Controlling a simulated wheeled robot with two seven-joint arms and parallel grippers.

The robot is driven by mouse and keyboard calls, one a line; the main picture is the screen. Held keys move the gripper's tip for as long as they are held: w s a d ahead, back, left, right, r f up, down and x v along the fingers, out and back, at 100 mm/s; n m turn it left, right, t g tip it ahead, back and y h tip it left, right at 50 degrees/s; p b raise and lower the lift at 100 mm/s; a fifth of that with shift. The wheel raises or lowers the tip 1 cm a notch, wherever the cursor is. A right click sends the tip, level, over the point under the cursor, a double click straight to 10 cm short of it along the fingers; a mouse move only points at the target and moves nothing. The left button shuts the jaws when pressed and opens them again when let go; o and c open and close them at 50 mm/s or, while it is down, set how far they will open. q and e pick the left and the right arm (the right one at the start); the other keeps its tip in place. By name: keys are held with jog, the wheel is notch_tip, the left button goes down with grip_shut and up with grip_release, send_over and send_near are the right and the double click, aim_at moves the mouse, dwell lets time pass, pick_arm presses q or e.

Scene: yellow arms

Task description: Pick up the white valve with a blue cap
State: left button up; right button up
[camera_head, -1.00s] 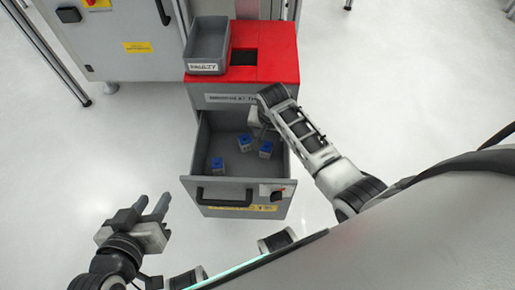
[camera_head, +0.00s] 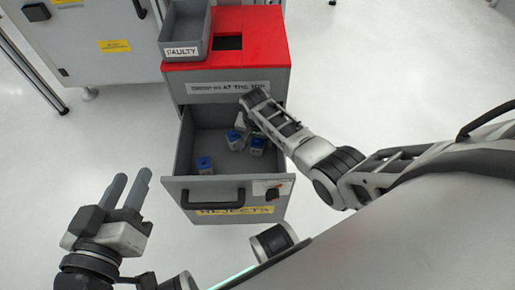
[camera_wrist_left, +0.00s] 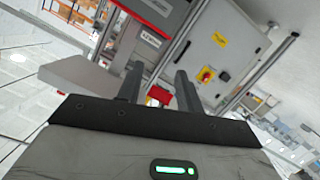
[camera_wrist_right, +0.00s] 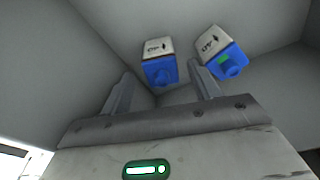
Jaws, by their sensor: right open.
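Several white valves with blue caps lie in the open grey drawer (camera_head: 228,192). One valve (camera_head: 205,165) is at the left, another (camera_head: 235,140) is in the middle beside my right gripper (camera_head: 241,124), and a third (camera_head: 257,147) is at the right, close to my right arm. In the right wrist view, one valve (camera_wrist_right: 158,64) shows just beyond and between the open fingers of my right gripper (camera_wrist_right: 161,76). Another valve (camera_wrist_right: 221,55) is beyond the right finger. No valve is held. My left gripper (camera_head: 131,181) is open and empty, left of the drawer.
The drawer belongs to a cabinet with a red top (camera_head: 262,34). A grey bin labelled FAULTY (camera_head: 186,30) stands on it. The drawer walls surround my right gripper. A grey machine cabinet (camera_head: 95,40) stands at the back left. The floor (camera_head: 390,90) at the right is clear.

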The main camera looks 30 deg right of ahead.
aim_at(257, 141)
jog(key=f+b, duration=0.1)
jog(key=f, duration=0.2)
jog(key=shift+w+d+f+b, duration=0.1)
jog(key=shift+w+f+b, duration=0.1)
jog(key=shift+b, duration=0.2)
jog(key=shift+f, duration=0.2)
pick_arm(q)
jog(key=shift+w+d+r+n+t+h, duration=0.1)
jog(key=shift+d+r+n+t+h, duration=0.25)
jog(key=shift+n+h, duration=0.2)
pick_arm(e)
jog(key=c, duration=1.1)
jog(key=shift+r, duration=0.1)
